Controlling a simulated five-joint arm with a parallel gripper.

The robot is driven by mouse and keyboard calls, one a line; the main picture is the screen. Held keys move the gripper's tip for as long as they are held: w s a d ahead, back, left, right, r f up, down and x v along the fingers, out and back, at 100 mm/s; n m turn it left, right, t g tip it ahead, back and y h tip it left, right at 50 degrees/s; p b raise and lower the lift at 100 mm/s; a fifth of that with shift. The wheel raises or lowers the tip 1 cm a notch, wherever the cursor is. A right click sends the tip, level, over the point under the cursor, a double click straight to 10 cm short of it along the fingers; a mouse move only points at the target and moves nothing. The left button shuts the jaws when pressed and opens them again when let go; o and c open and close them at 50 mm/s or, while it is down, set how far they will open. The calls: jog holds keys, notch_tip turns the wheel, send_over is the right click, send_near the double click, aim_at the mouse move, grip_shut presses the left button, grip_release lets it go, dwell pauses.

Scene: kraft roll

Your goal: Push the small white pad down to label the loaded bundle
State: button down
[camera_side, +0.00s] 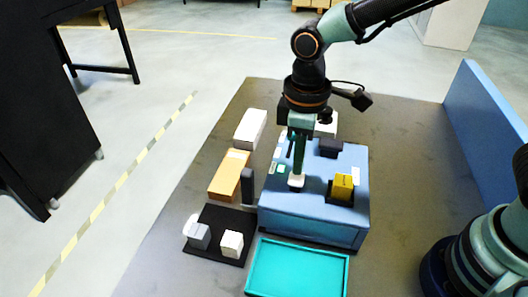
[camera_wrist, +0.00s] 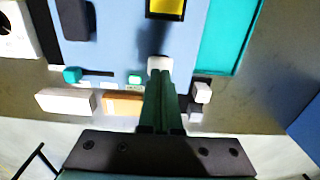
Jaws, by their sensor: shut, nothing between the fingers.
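The small white pad (camera_side: 296,184) is on top of the blue machine box (camera_side: 310,222), near its left front. It also shows in the wrist view (camera_wrist: 160,63), right at my fingertips. My gripper (camera_side: 298,172) points down with its fingers shut and empty. Its tips are at the pad, touching or just above it; I cannot tell which, nor whether the pad is pressed in. The tips also show in the wrist view (camera_wrist: 161,76). A yellow bundle (camera_side: 342,186) sits in a dark slot in the box top, right of the pad. It shows partly at the wrist view's top (camera_wrist: 168,8).
A teal tray (camera_side: 297,291) lies in front of the box. A black mat (camera_side: 217,253) with a grey and a white cube is at the left front. An orange-brown block (camera_side: 228,175) and a white block (camera_side: 250,128) lie left. A dark raised block (camera_side: 330,147) stands on the box.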

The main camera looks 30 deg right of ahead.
aim_at(297, 177)
jog(key=shift+f, duration=1.65)
jog(key=shift+r, duration=3.55)
jog(key=shift+d+r, duration=0.15)
jog(key=shift+d, duration=0.15)
jog(key=s+d+r+m+t, duration=0.1)
jog(key=d+r+m+t, duration=0.1)
jog(key=d, duration=0.7)
jog(key=s+d+r+m+t, duration=0.2)
jog(key=d+r+m+t, duration=0.1)
jog(key=d+m, duration=0.4)
jog(key=shift+d+r+t, duration=0.3)
jog(key=shift+d+r, duration=0.45)
jog(key=shift+d, duration=0.45)
